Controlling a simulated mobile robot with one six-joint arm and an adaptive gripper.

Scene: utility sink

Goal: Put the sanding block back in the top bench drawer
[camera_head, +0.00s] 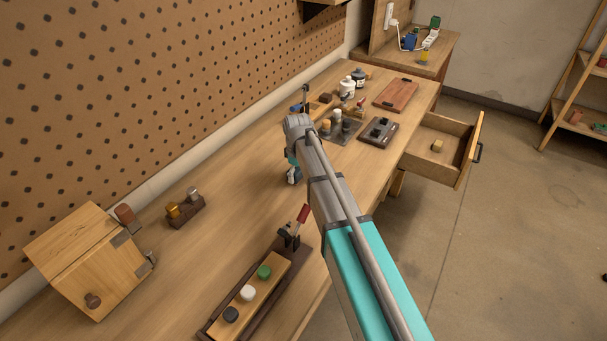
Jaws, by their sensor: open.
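The bench drawer (466,150) is pulled out from the right side of the bench.
A dark switch box (378,132), a reddish-brown board (395,95) and bottles (346,86) stand near the drawer. A wooden box (88,262) and a tray with coloured knobs (248,293) are nearer. A pegboard wall (170,80) bounds the left.

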